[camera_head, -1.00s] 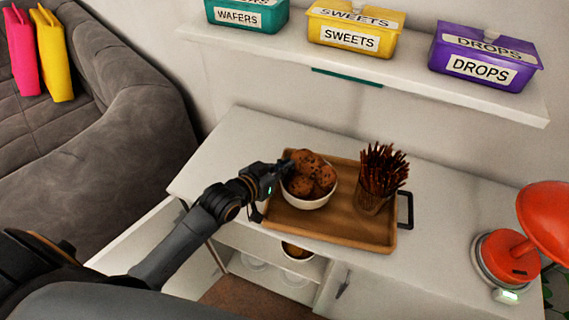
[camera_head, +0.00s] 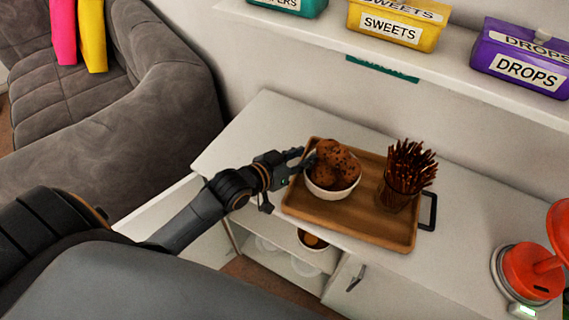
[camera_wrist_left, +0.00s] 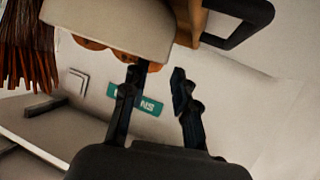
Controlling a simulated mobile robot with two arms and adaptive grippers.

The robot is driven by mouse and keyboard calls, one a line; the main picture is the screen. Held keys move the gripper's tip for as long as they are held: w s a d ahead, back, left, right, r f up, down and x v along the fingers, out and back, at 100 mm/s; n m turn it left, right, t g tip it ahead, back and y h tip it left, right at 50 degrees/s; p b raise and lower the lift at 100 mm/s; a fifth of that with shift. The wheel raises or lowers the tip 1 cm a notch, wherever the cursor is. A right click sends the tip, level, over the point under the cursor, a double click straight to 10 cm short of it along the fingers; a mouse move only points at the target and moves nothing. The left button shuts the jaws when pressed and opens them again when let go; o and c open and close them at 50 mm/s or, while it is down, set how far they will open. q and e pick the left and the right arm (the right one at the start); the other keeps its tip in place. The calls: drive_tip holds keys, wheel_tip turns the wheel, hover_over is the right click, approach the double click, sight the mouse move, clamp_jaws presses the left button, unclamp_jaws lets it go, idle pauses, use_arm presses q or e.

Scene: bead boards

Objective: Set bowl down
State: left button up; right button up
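A white bowl (camera_head: 331,192) full of brown cookies (camera_head: 335,164) stands upright on the left part of a wooden tray (camera_head: 345,225). The tray lies on a white cabinet top. My left gripper (camera_head: 300,160) is at the bowl's left rim. In the left wrist view my left gripper (camera_wrist_left: 155,88) has its two fingers apart, with the background showing between them. The bowl (camera_wrist_left: 110,24) is close above the fingers there, cookies peeking past its rim. One fingertip overlaps the bowl's edge; I cannot tell whether it touches. My right gripper is not in view.
A glass of dark sticks (camera_head: 398,197) stands on the tray's right part, near a black tray handle (camera_head: 430,212). A red lamp (camera_head: 530,270) stands at the right. A shelf above holds yellow (camera_head: 395,22) and purple (camera_head: 520,60) boxes. The cabinet top (camera_head: 262,125) behind the tray is clear.

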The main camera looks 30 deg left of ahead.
use_arm(q)
drive_tip(key=b+v, duration=0.1)
drive_tip(key=v, duration=0.8)
drive_tip(key=shift+f, duration=0.15)
